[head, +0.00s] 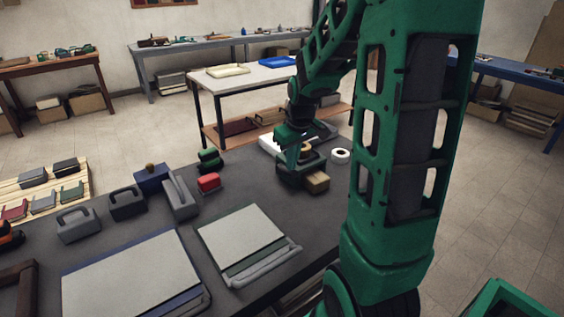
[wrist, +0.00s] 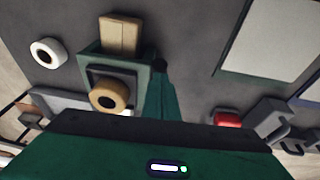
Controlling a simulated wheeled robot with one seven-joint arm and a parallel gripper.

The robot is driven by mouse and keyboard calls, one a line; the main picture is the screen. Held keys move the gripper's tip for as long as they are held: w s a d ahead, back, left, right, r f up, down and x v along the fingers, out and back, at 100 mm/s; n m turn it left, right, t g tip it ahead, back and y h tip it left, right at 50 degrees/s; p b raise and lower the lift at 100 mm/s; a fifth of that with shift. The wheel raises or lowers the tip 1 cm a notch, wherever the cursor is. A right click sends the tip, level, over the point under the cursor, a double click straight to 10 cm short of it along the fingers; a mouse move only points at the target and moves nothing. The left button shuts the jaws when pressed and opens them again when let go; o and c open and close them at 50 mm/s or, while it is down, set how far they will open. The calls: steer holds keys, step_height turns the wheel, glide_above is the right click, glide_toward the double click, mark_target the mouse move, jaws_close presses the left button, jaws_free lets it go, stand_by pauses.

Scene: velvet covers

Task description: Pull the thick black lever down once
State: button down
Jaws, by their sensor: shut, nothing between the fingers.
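My gripper (head: 304,160) is shut and empty, pointing down over the far right part of the dark table (head: 130,222). In the wrist view its fingers (wrist: 160,68) show as a green wedge with a dark tip. Close beside them is a green box-like holder (wrist: 85,62) with a dark frame, a tan roll (wrist: 109,95) and a wooden block (wrist: 120,36). The block also shows in the head view (head: 317,182). I cannot pick out a thick black lever for certain; my arm and gripper cover part of the holder. Contact cannot be told.
A white roll (head: 340,156) lies right of the holder. A red block (head: 208,182), a dark green item (head: 209,159) and grey handled boxes (head: 78,225) stand to the left. Flat pale panels (head: 240,240) lie in front. A white-topped table (head: 235,78) stands behind.

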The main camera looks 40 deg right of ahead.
steer(key=shift+s+f, duration=0.4)
steer(key=shift+f, duration=0.05)
steer(key=shift+s+f, duration=0.45)
steer(key=shift+f, duration=0.3)
steer(key=shift+s+f, duration=0.45)
steer(key=shift+f, duration=0.3)
steer(key=s+a+r, duration=0.1)
steer(key=s+r, duration=0.5)
steer(key=r, duration=0.5)
steer(key=shift+s+a+r, duration=0.25)
steer(key=shift+s+a, duration=0.05)
steer(key=shift+s, duration=0.1)
